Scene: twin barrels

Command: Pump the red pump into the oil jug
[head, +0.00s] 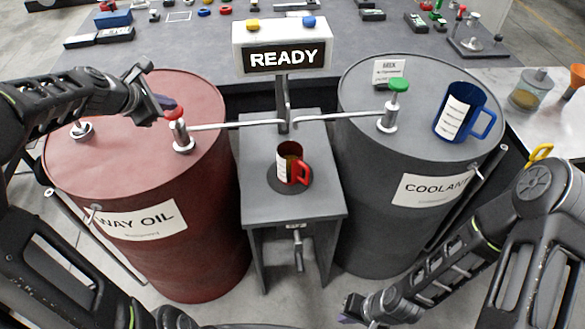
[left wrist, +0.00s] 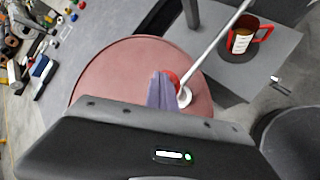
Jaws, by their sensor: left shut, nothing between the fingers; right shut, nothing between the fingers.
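The red pump (head: 181,136) stands on the red barrel labelled WAY OIL, its spout reaching right over the small grey stand. My left gripper (head: 172,106) is shut and empty, its fingertips at the pump's red knob; whether they touch it I cannot tell. In the left wrist view the fingers (left wrist: 163,90) overlap the red knob (left wrist: 172,78). The oil jug (head: 290,164), with a red handle and white label, stands upright on a dark round pad on the stand, below the spout ends; it also shows in the left wrist view (left wrist: 243,38). My right gripper (head: 355,308) is low at the bottom, shut and empty.
The dark grey COOLANT barrel (head: 365,160) at right carries a green pump (head: 391,108) and a blue jug (head: 455,115). A sign reading READY (head: 281,58) rises behind the stand. A grey bench (head: 330,35) with small parts lies behind.

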